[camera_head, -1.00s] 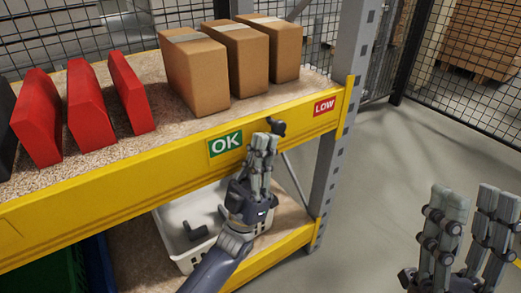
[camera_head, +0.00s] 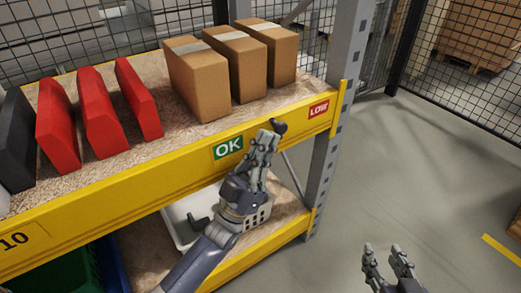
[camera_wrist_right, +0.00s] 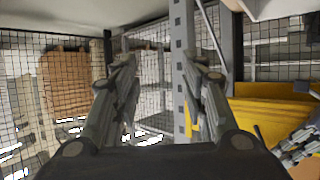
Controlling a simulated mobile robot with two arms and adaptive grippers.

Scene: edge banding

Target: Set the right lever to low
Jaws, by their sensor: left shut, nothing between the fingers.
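The right lever shows as a dark knob (camera_head: 279,127) on the yellow shelf beam, between the green OK sign (camera_head: 228,148) and the red LOW sign (camera_head: 318,108), a little nearer OK. My left gripper (camera_head: 266,138) is shut and empty, just left of and below the knob. Its fingers hide the lever's lower part, and I cannot tell whether they touch it. My right gripper (camera_head: 385,250) is low in the head view, away from the shelf. Its fingers stand apart with nothing between them in the right wrist view (camera_wrist_right: 165,85).
Brown boxes (camera_head: 198,85) and red bins (camera_head: 102,118) stand on the upper shelf. A white crate (camera_head: 177,221) sits below the beam. A grey upright (camera_head: 338,110) stands right of the LOW sign.

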